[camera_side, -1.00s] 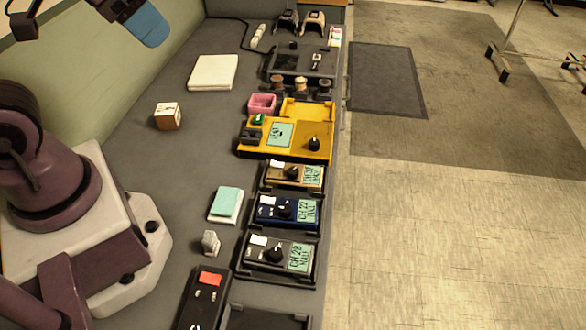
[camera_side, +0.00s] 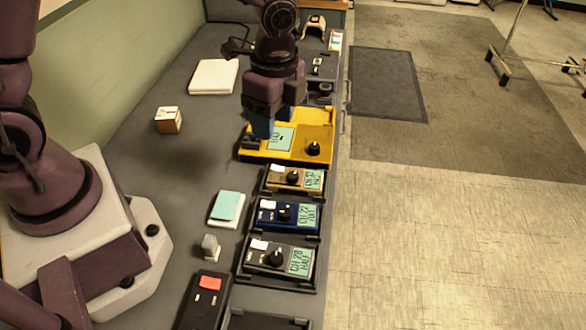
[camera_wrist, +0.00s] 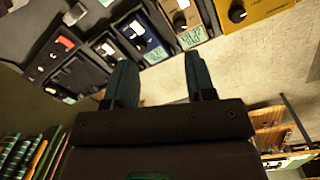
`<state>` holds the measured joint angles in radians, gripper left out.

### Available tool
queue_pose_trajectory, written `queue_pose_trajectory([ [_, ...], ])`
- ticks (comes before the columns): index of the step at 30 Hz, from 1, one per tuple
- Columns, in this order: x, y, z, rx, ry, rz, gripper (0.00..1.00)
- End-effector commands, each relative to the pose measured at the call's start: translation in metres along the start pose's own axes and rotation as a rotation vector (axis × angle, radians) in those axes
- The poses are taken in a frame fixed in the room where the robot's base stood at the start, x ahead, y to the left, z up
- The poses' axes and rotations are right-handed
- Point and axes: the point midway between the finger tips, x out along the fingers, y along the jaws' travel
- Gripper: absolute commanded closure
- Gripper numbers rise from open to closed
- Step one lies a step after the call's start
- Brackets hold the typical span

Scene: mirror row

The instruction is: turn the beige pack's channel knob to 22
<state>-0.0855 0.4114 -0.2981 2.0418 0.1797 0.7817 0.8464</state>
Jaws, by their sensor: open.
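The beige pack (camera_side: 278,184) lies in a dark cradle in the side view, between the yellow unit and the blue pack. Its black channel knob (camera_side: 292,177) sits left of a pale green display (camera_side: 313,180), whose digits are too small to read surely. The beige pack also shows at the top of the wrist view (camera_wrist: 190,22). My gripper (camera_side: 268,125) is over the yellow unit, beyond the beige pack, pointing down. In the wrist view its two teal fingers (camera_wrist: 160,75) are apart with nothing between them.
The yellow unit (camera_side: 300,155) has its own knob and display. The blue pack (camera_side: 268,221) and a dark grey pack (camera_side: 258,257) sit nearer the camera. A mint pad (camera_side: 229,205), a small box (camera_side: 168,120) and a white pad (camera_side: 213,76) lie left. The tabletop between them is clear.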

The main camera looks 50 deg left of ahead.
Motion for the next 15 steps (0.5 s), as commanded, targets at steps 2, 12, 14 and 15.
queue_pose_trajectory([
  [2,0.011,-0.009,-0.013,0.168,0.015,0.004,0.50],
  [12,0.007,-0.024,-0.026,0.528,0.031,-0.063,0.50],
  [14,0.012,-0.024,-0.026,0.535,0.030,-0.062,0.50],
  [15,0.016,-0.024,-0.026,0.535,0.030,-0.060,0.50],
])
